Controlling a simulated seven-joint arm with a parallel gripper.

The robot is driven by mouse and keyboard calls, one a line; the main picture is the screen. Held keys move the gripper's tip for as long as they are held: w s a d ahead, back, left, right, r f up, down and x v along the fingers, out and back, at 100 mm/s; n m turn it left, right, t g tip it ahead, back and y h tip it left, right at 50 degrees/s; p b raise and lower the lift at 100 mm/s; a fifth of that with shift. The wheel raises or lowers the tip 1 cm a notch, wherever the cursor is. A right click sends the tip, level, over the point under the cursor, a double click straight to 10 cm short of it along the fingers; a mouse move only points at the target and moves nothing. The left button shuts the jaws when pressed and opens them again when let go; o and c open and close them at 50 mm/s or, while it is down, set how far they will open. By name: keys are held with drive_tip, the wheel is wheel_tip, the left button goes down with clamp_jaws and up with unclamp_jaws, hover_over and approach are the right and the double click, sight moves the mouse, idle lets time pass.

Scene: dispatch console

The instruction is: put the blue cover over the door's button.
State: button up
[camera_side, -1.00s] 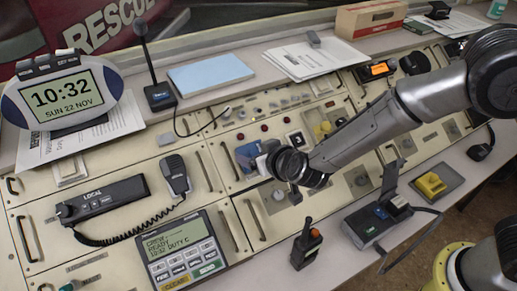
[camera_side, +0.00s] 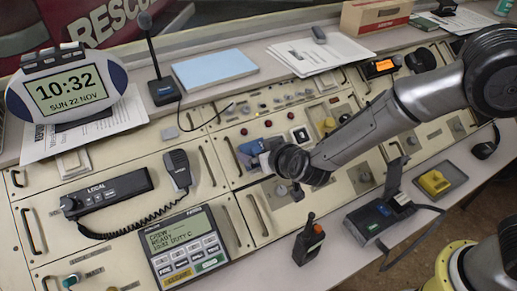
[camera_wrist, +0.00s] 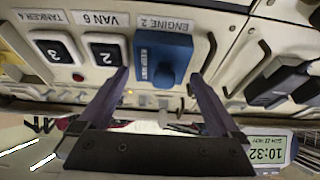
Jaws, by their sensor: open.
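The blue cover (camera_wrist: 158,46) is a box with a round darker blue knob and white lettering on its face. In the wrist view it sits on the panel below the "ENGINE 2" label, beside black buttons 2 (camera_wrist: 106,56) and 3 (camera_wrist: 54,54). Any button under it is hidden. I cannot tell whether it is fully seated. My gripper (camera_wrist: 158,76) is open, one finger on each side of the cover's near end, with no clear contact visible. In the side view the blue cover (camera_side: 247,150) shows just left of my wrist.
A corded radio handset (camera_side: 178,170) and keypad terminal (camera_side: 187,246) lie left of my gripper. A handheld radio (camera_side: 308,241) stands in front, and an open-lidded black box (camera_side: 378,215) is to the right. A gooseneck microphone (camera_side: 162,90) stands behind.

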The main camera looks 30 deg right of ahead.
sight(258, 150)
drive_tip(key=v, duration=0.5)
drive_tip(key=shift+w, duration=0.1)
wheel_tip(258, 150, up, 7)
drive_tip(key=shift+w+f, duration=0.15)
drive_tip(key=w+d+r+m+t+h, duration=0.1)
drive_tip(key=w+d+r+m+t, duration=0.15)
drive_tip(key=d+r, duration=0.9)
drive_tip(key=s+d+r+n+t+y, duration=0.1)
drive_tip(key=s+d+r, duration=0.2)
drive_tip(key=r, duration=0.2)
drive_tip(key=s+d+r+n+t+y, duration=0.1)
drive_tip(key=s+d+r+y, duration=0.1)
drive_tip(key=s+d+r, duration=0.25)
drive_tip(key=s+d+f+g, duration=0.2)
drive_tip(key=s+f+g, duration=0.1)
drive_tip(key=s, duration=0.4)
drive_tip(key=s+d+f+g+h, duration=0.1)
drive_tip(key=s+d+f+g, duration=0.1)
drive_tip(key=s+f, duration=0.4)
drive_tip(key=s+d+f+g+h, duration=0.1)
drive_tip(key=s+d+f+g, duration=0.1)
drive_tip(key=s+f+g, duration=0.3)
drive_tip(key=s, duration=0.4)
drive_tip(key=shift+s, duration=0.4)
